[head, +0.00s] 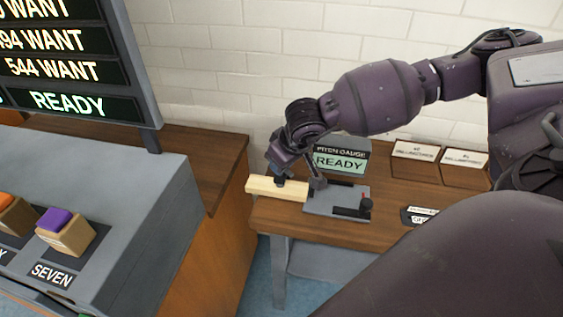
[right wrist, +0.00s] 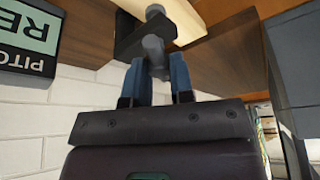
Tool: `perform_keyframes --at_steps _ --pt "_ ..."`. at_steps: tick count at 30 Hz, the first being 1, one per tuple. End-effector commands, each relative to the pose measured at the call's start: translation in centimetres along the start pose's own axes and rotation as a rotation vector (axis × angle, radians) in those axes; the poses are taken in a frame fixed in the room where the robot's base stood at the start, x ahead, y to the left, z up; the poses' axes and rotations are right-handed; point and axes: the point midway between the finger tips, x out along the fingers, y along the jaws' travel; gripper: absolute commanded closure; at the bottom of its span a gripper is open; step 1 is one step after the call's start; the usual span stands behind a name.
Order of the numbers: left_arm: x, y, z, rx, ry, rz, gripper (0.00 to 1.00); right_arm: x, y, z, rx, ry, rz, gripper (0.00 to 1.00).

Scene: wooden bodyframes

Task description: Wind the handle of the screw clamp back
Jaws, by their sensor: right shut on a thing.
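The screw clamp's fixture shows in the head view as a grey plate (head: 322,207) with black parts and a small red mark, on the wooden bench. A pale wooden bar (head: 260,186) lies at its left end. My right gripper (head: 280,178) reaches down over the bar from the right arm. In the right wrist view its two blue fingers (right wrist: 157,78) are shut on a dark grey handle (right wrist: 153,46), in front of a black block (right wrist: 130,44) beside the pale bar (right wrist: 184,17). How far the handle is wound I cannot tell. My left gripper is not in view.
A pitch gauge sign (head: 340,160) reading READY stands behind the plate, close to my right gripper. Small sign plates (head: 415,151) stand at the back right. A grey console (head: 150,215) with coloured blocks and a display board (head: 75,70) are at the left.

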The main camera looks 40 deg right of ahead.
Motion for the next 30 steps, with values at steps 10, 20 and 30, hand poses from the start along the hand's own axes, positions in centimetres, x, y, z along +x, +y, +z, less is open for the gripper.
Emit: perform_keyframes --at_steps 10,20,30 --pt "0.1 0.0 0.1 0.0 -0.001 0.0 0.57 0.4 -0.2 0.6 -0.003 -0.014 -0.007 1.0" --pt "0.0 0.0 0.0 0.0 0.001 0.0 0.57 0.2 -0.1 0.3 -0.003 -0.007 -0.004 0.52" --pt "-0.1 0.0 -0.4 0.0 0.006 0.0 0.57 -1.2 0.0 0.0 -0.003 -0.001 -0.001 0.52"
